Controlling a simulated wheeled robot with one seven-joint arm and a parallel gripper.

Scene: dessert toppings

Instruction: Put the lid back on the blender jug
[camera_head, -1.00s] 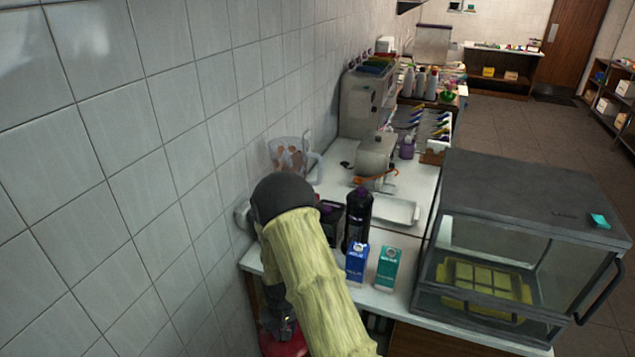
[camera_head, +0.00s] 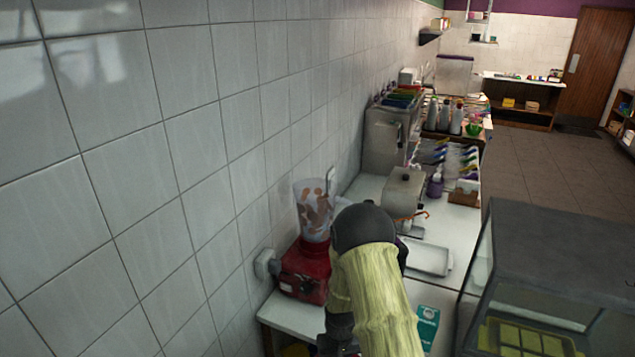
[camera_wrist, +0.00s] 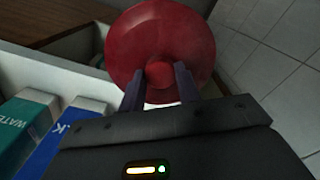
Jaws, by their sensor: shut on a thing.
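The blender jug (camera_head: 314,207) is clear with brown stains and stands upright on its red base (camera_head: 305,272) near the tiled wall. Its top looks open. In the wrist view, my gripper (camera_wrist: 159,90) is shut on the knob of a round red lid (camera_wrist: 160,38). In the head view my arm hides the lid and most of the gripper, which is low in the picture, below and to the right of the blender base.
In the wrist view, a blue carton (camera_wrist: 62,135) and a teal carton (camera_wrist: 28,118) stand at the left. A glass display case (camera_head: 545,260) fills the right of the head view. A white tray (camera_head: 427,256) and a grey machine (camera_head: 404,192) are behind my arm.

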